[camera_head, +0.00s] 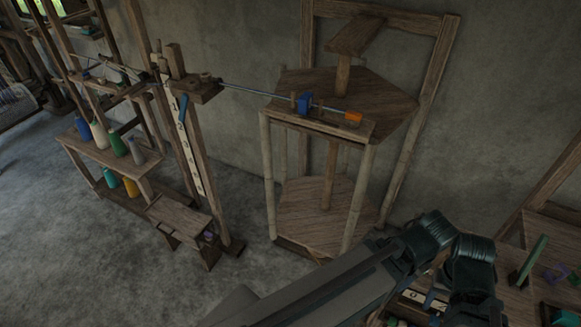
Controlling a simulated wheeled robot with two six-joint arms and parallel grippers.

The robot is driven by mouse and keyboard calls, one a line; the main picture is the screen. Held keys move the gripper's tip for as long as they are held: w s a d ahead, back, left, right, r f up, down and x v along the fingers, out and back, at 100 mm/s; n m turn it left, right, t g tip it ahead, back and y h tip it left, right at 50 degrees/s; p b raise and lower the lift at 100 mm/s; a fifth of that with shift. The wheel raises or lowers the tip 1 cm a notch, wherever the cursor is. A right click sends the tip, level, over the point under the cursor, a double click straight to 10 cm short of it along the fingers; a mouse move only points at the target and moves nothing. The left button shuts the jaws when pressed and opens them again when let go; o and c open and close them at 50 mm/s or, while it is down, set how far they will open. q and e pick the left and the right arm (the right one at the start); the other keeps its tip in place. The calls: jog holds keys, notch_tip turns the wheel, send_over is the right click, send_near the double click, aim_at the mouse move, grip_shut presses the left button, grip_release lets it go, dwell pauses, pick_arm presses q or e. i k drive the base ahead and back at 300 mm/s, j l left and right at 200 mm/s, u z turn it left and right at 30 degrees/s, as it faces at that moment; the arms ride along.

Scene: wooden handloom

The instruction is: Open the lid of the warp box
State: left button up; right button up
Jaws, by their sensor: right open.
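A small low wooden box (179,216) with a flat slanted top stands at the foot of the numbered post, left of centre. Its top looks down, and a little purple shows at its right end. I cannot tell for sure that this is the warp box. My right arm comes in from the bottom and bends down at the wrist. My right gripper (474,312) is open at the lower right, far from that box, over or beside a wooden surface with numbers. Its fingertips are hard to make out. My left gripper is out of view.
A tall wooden warping frame (352,135) stands by the wall, with a metal rod (270,95) running to the numbered post (192,145). A shelf (103,152) with several coloured bottles is at the left. A table (553,235) with small items is at the right. Grey floor lies open at lower left.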

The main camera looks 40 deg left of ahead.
aim_at(186, 220)
jog(key=u, duration=2.4)
jog(key=i+j+u, duration=0.1)
jog(key=i+j, duration=0.3)
jog(key=i+l, duration=0.2)
jog(key=i, duration=0.15)
jog(key=i+l+z, duration=0.1)
jog(key=i+l, duration=0.15)
jog(key=i, duration=0.15)
jog(key=i+l, duration=0.2)
jog(key=i, duration=0.15)
